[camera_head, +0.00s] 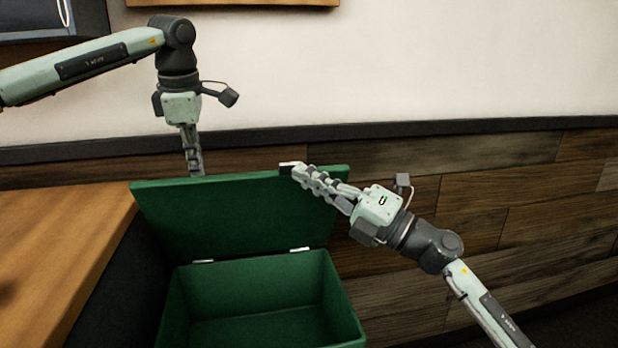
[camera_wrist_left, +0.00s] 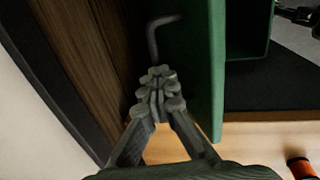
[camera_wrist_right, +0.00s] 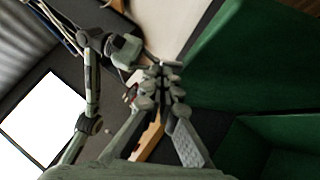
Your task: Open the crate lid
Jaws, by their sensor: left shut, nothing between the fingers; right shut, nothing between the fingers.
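The green crate (camera_head: 340,300) stands open, and its inside looks empty. Its green lid (camera_head: 230,220) is raised upright at the back on two pale hinges. In the left wrist view the lid (camera_wrist_left: 205,60) shows edge-on with a dark bent handle (camera_wrist_left: 155,38) beside it. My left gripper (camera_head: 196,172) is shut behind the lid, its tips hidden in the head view. My right gripper (camera_head: 290,168) is shut at the lid's upper right edge; whether it touches cannot be told. In the right wrist view the lid (camera_wrist_right: 240,50) is right of the fingers.
A wooden counter (camera_head: 60,230) is left of the crate. A wood-panelled wall (camera_head: 490,190) with a dark rail is close behind the lid. An orange object (camera_wrist_left: 302,168) lies on the wooden surface in the left wrist view.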

